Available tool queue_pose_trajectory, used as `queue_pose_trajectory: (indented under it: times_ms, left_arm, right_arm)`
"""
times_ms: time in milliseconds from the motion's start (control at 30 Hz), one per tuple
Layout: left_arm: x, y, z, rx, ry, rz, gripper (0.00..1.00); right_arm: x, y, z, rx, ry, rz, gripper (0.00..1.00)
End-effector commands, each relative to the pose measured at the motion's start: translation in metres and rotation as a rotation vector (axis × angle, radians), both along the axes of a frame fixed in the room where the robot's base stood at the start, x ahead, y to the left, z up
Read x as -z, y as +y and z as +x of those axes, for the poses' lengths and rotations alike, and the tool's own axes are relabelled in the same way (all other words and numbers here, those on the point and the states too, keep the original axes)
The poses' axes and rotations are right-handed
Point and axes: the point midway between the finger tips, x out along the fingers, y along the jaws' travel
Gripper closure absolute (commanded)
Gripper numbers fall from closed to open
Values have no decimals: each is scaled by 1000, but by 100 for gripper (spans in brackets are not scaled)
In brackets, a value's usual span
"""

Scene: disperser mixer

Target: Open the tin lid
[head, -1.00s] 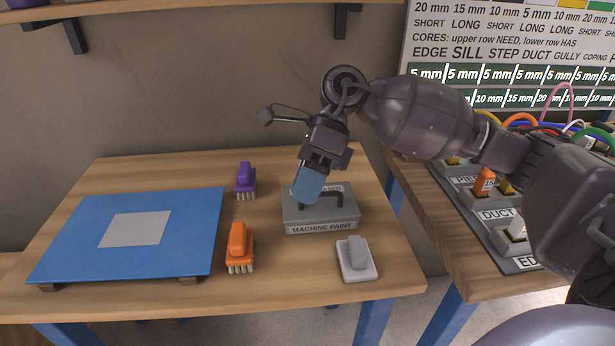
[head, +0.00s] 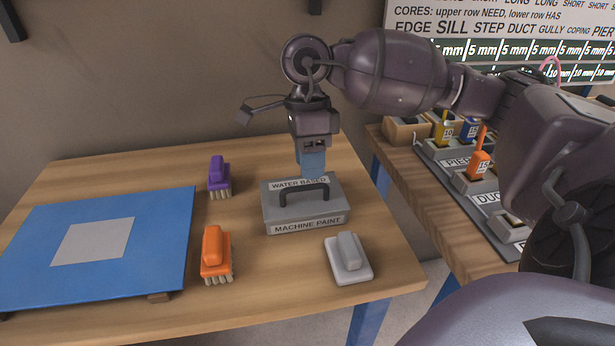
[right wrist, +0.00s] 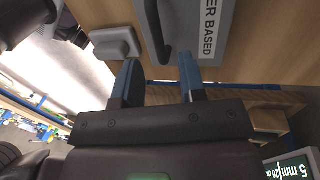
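The grey tin (head: 268,206) stands on the wooden table, labelled "MACHINE PAINT" in front and "WATER BASED" on its flat lid (head: 332,206). A dark handle (head: 304,190) arches over the lid, which sits closed on the tin. My right gripper (head: 312,170) points down at the lid's back edge, behind the handle in the head view; its height above the lid is hard to tell. In the right wrist view its two blue fingers (right wrist: 158,75) are apart and empty. The handle (right wrist: 155,35) shows beyond them, roughly in line with the gap. My left gripper is out of view.
A grey block-handled tool (head: 349,260) lies in front of the tin. Orange (head: 214,254) and purple (head: 218,175) brushes stand to its left, near a blue board (head: 30,245) with a grey square. A second bench (head: 400,160) with labelled holders is at right.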

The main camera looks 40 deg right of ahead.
Motion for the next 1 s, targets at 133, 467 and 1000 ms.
queue_pose_trajectory:
  times_ms: [133,467,1000]
  left_arm:
    - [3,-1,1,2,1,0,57]
    - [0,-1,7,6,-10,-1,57]
    - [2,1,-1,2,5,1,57]
  right_arm:
    - [20,2,-3,0,4,0,62]
    - [31,3,-6,0,0,0,62]
    - [31,4,-6,-1,-1,1,100]
